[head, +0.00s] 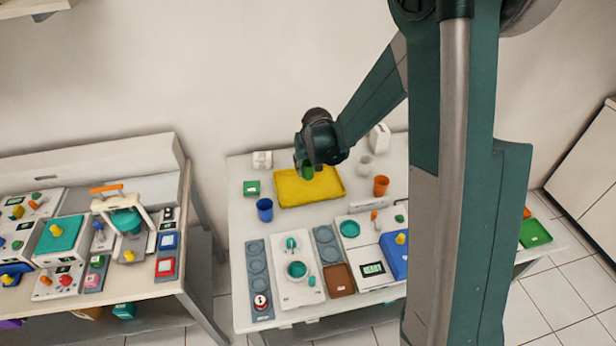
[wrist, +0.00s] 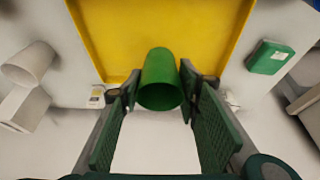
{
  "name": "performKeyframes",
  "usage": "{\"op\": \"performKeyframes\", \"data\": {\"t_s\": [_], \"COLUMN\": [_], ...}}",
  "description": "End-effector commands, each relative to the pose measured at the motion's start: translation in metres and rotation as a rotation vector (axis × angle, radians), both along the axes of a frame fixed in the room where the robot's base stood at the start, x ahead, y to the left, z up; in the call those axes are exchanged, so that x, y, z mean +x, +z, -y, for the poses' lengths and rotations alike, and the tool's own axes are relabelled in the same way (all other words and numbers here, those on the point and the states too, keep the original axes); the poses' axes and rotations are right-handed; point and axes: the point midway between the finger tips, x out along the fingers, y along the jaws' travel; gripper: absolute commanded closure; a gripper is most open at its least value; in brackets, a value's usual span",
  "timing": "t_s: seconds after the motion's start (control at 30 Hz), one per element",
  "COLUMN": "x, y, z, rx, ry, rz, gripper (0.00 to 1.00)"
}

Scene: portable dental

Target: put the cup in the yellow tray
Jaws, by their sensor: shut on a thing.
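A green cup (wrist: 160,82) is held between the fingertips of my gripper (wrist: 158,92) in the wrist view, with its open rim facing the camera. In the head view the cup (head: 307,171) shows under my gripper (head: 308,165), over the back part of the yellow tray (head: 328,191). The yellow tray (wrist: 110,35) fills the top of the wrist view behind the cup, and its bare floor shows. I cannot tell whether the cup touches the tray.
A blue cup (head: 265,210), an orange cup (head: 381,186) and a white cup (head: 366,164) stand around the tray. A green box (head: 251,188) is to its left. Dental equipment and a blue box (head: 394,257) crowd the table's front. The tray's inside is clear.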

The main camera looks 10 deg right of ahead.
Motion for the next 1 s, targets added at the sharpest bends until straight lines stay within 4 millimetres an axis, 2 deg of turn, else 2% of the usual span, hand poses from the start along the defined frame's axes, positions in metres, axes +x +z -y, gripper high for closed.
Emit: {"op": "performKeyframes", "data": {"t_s": [0.13, 0.57, 1.0], "x": [0.0, 0.0, 0.0], "y": [-0.01, -0.014, -0.047], "z": [0.0, 0.0, 0.0], "rx": [0.0, 0.0, 0.0], "ry": [0.0, 0.0, 0.0], "rz": [0.0, 0.0, 0.0], "gripper": [0.73, 0.73, 0.73]}}
